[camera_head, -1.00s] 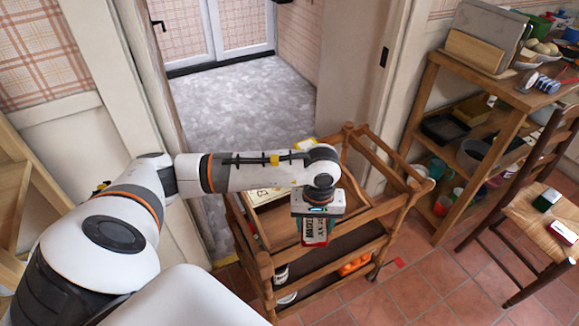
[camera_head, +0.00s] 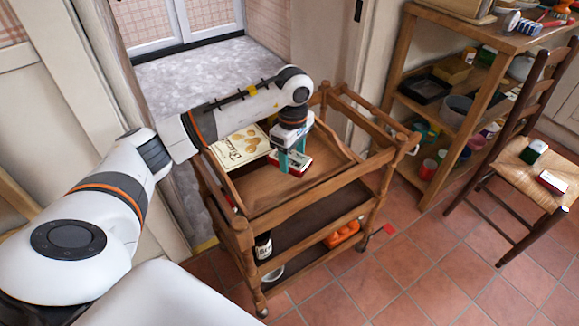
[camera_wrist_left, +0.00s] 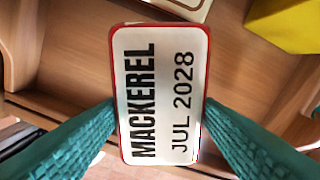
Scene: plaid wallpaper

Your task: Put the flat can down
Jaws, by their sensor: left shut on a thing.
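The flat can (camera_head: 297,166) is red-edged with a white top. In the left wrist view its label (camera_wrist_left: 160,95) reads MACKEREL JUL 2028. My left gripper (camera_head: 291,160) is shut on it, with teal fingers on two opposite sides. The can is over the top tray of the wooden trolley (camera_head: 262,187), label up and roughly level. I cannot tell whether it touches the tray. My right gripper is in neither view.
A biscuit box (camera_head: 240,147) lies on the tray left of the can. A yellow thing (camera_wrist_left: 285,25) is close by. The tray has raised wooden rails; its front part is bare. Lower down are a dark jar (camera_head: 263,246) and an orange thing (camera_head: 342,233).

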